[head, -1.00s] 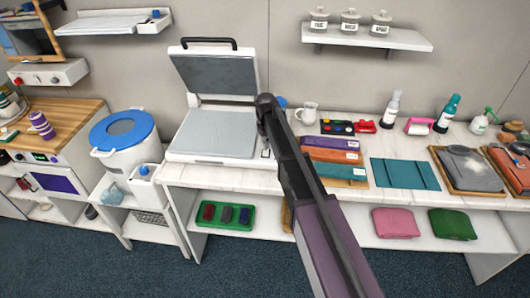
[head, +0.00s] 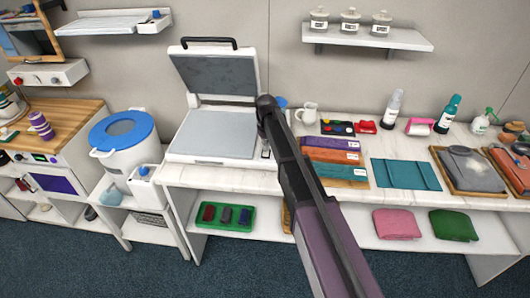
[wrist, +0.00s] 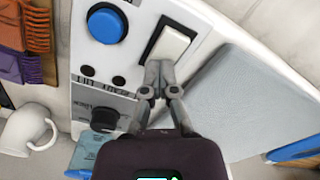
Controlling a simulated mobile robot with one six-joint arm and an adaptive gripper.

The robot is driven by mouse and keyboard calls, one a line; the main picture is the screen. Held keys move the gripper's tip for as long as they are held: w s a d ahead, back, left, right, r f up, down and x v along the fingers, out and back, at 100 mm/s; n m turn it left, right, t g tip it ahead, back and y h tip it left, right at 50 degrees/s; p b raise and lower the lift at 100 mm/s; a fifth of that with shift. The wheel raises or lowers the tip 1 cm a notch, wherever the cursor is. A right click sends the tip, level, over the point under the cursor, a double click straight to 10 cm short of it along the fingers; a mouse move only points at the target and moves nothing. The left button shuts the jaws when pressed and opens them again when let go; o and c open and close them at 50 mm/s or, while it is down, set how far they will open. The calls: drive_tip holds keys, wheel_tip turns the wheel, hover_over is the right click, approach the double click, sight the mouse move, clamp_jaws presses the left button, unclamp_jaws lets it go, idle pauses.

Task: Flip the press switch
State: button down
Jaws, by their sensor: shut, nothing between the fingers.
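The heat press (head: 212,134) stands on the white counter in the head view, its lid (head: 217,78) raised. In the wrist view its control panel (wrist: 140,28) carries a white rocker switch (wrist: 173,43) in a black frame. My gripper (wrist: 159,72) is shut and empty, with its fingertips at the near end of the rocker. I cannot tell whether they touch it. In the head view my arm hides the gripper and most of the panel.
In the wrist view a blue button (wrist: 107,22) and a black knob (wrist: 104,119) sit beside the switch. The grey platen (wrist: 258,100) is close on the right. A white mug (wrist: 29,127) and folded cloths (head: 331,156) are near the press.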

drive_tip(key=shift+r, duration=0.1)
drive_tip(key=shift+r+p, duration=3.4)
drive_tip(key=shift+p, duration=0.1)
drive_tip(key=s+d+m, duration=0.5)
drive_tip(key=s+d, duration=1.8)
drive_tip(key=s, duration=0.3)
drive_tip(key=shift+m, duration=0.3)
